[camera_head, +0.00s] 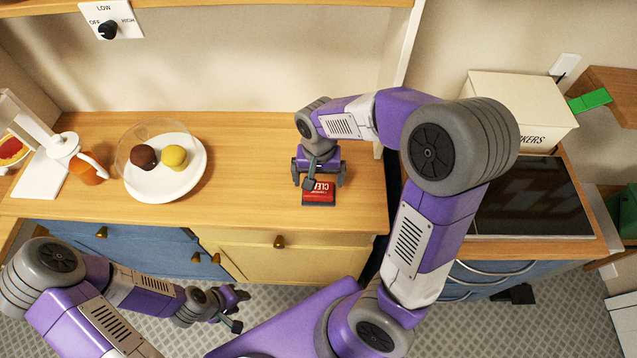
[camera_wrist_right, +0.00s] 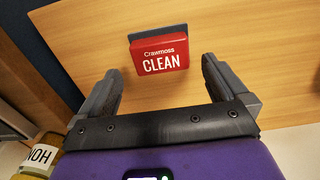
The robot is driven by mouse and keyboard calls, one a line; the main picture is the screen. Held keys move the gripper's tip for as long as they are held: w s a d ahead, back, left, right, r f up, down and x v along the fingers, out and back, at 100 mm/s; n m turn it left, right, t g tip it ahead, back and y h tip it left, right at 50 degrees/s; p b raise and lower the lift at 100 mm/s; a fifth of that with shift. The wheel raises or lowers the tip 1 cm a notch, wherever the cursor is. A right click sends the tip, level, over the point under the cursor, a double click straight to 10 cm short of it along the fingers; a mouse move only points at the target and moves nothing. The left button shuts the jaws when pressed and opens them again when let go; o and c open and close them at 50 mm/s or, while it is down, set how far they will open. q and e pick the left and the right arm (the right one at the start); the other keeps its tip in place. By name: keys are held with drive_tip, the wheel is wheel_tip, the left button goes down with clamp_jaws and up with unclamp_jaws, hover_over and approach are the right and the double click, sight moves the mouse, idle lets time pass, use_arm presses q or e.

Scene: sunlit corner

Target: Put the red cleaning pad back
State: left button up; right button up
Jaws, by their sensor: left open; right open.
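The red cleaning pad (camera_head: 319,198), lettered "CLEAN", lies on the wooden counter near its front edge. In the right wrist view the pad (camera_wrist_right: 160,57) shows a red face with white lettering and a dark backing, between and just beyond the fingertips. My right gripper (camera_head: 319,182) is open, empty and close above the pad, partly covering it in the head view. I cannot tell whether a finger touches it. My left gripper (camera_head: 240,311) is open and empty, low in front of the cabinets. The pad's own place cannot be made out.
A white plate (camera_head: 190,185) with a brown and a yellow ball under a clear dome stands left on the counter (camera_head: 255,200). A white appliance (camera_head: 60,150) and an orange cup (camera_head: 92,172) are farther left. A cream box (camera_head: 515,108) stands behind the dark cooktop (camera_head: 530,200). A green block (camera_head: 590,101) sits on the right-hand shelf.

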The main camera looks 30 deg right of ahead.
sight(319, 190)
wheel_tip(319, 190, up, 6)
drive_tip(key=shift+p, duration=0.6)
